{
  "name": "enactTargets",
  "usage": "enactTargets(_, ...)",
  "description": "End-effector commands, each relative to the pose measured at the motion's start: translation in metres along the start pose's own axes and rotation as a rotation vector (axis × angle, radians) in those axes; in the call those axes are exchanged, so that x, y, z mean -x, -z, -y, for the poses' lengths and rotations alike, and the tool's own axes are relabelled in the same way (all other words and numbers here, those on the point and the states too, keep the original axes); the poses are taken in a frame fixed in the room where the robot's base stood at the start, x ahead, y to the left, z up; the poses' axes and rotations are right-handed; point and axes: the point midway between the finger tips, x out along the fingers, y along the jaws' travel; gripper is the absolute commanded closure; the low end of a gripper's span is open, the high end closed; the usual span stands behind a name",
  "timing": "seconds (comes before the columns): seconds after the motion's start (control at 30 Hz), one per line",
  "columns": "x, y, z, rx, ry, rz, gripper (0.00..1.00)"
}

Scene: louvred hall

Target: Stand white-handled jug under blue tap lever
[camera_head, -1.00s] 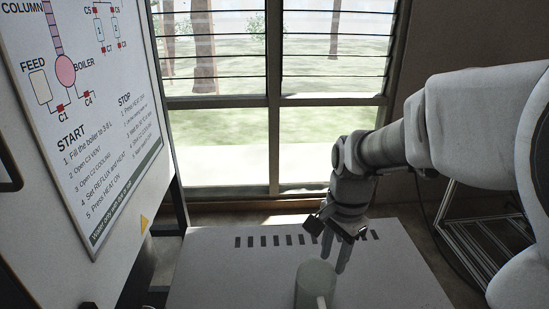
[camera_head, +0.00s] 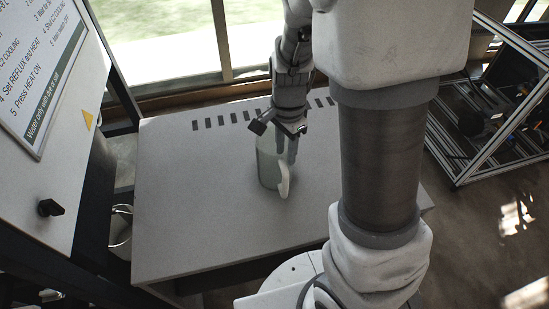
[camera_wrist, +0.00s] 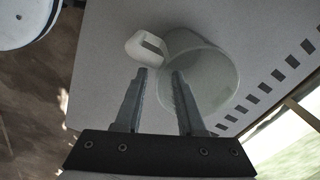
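The pale, translucent greenish jug (camera_head: 267,168) with a white handle (camera_head: 284,181) stands upright on the grey table. My gripper (camera_head: 287,158) points down at the jug's rim on the handle side. In the wrist view my gripper (camera_wrist: 160,74) is open, its two fingers apart with nothing clearly clamped. There the right finger overlaps the jug (camera_wrist: 212,72) and the left fingertip lies just below the white handle (camera_wrist: 146,46). I cannot tell whether either finger touches the jug. No blue tap lever shows in any view.
The grey table (camera_head: 190,235) has a row of dark slots along its back and is clear around the jug. A white panel with a black knob (camera_head: 50,208) stands left. A metal frame (camera_head: 480,130) stands right. Windows line the back.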

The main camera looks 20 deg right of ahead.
Motion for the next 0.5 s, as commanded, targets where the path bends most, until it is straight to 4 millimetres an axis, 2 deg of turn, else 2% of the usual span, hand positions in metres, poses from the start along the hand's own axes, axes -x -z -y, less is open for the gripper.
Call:
enactTargets(0.3, -0.047, 0.000, -0.001, -0.001, -0.004, 0.001, 0.61)
enactTargets(0.5, -0.058, 0.000, 0.000, -0.001, -0.001, 0.001, 0.61)
